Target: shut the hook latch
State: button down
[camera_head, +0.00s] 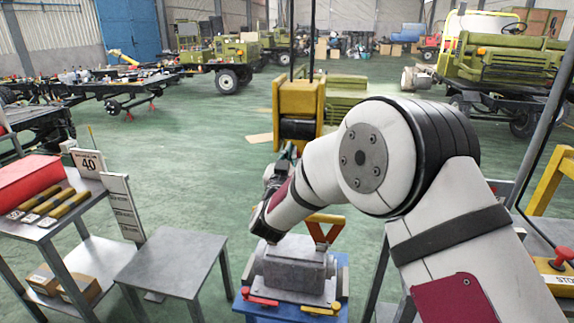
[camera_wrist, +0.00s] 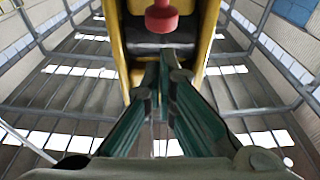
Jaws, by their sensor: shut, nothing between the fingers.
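A yellow hoist block (camera_head: 300,98) hangs from two dark lines in the middle of the head view, above my gripper (camera_head: 291,152). My gripper's teal fingers point up toward its dark underside, partly hidden by my arm. In the wrist view, my gripper (camera_wrist: 164,54) is shut and empty, its tips over the dark part between the yellow sides of the block (camera_wrist: 208,35). A red knob-like part (camera_wrist: 162,20) shows just beyond the tips, apart from them in the picture. I cannot make out the hook or tell whether this red part is its latch.
A bare grey table (camera_head: 172,262) and a shelf with a red bin (camera_head: 28,180) stand left. A yellow frame (camera_head: 550,180) is at right. Green floor behind is largely clear.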

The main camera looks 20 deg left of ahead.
jog(key=shift+w+a+f+p, duration=0.1)
jog(key=shift+w+f+p, duration=0.2)
jog(key=shift+f, duration=0.6)
jog(key=shift+w+a+f+p, duration=0.15)
jog(key=shift+w+f, duration=0.15)
jog(key=shift+f, duration=0.55)
jog(key=shift+d, duration=0.1)
jog(key=shift+f, duration=0.1)
jog(key=shift+f+t+y+b, duration=0.3)
jog(key=shift+f+b, duration=0.05)
jog(key=shift+b, duration=0.4)
